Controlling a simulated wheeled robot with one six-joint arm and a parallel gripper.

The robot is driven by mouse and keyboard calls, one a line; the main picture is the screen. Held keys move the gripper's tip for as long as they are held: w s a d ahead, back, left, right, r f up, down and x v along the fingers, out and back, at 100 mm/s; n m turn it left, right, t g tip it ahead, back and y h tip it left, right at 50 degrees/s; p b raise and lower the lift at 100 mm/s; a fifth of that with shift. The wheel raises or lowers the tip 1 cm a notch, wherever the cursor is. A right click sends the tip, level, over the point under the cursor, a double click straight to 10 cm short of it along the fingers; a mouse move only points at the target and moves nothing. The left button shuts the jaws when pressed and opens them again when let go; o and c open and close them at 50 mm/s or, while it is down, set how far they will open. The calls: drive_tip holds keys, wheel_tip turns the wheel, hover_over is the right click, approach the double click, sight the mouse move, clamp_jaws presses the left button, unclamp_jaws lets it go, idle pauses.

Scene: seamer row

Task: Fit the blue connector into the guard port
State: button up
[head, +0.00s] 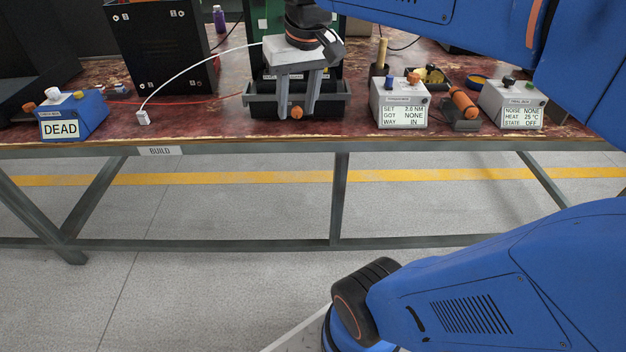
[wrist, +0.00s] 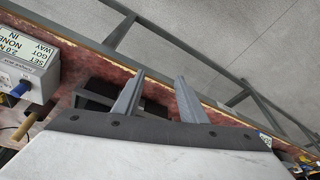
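My gripper (head: 297,115) hangs fingers-down in front of a black bin with a grey front rail (head: 262,100). Its two grey fingers stand apart, and I see nothing held between them; the wrist view also shows the gap (wrist: 160,77) empty. An orange knob (head: 296,113) shows between the fingertips in the head view. A small blue piece (head: 121,88) lies on the bench near the black cabinet, by a red cable; it may be the blue connector, but it is too small to be sure. I cannot make out which opening is the guard port.
A blue box reading DEAD (head: 75,115) stands at the left. A white plug (head: 142,117) on a white cable lies near the bench edge. A black cabinet (head: 160,50) stands behind. Two grey display boxes, one (head: 398,103) and another (head: 512,105), stand to the right.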

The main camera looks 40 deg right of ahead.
drive_tip(key=s+a+f+n+t, duration=0.1)
drive_tip(key=s+a+f+n, duration=0.1)
drive_tip(key=s+f, duration=0.8)
wheel_tip(320, 180, down, 3)
drive_tip(key=shift+s+a+r+t, duration=0.1)
drive_tip(key=shift+s+a+t, duration=0.25)
drive_tip(key=shift+a, duration=0.3)
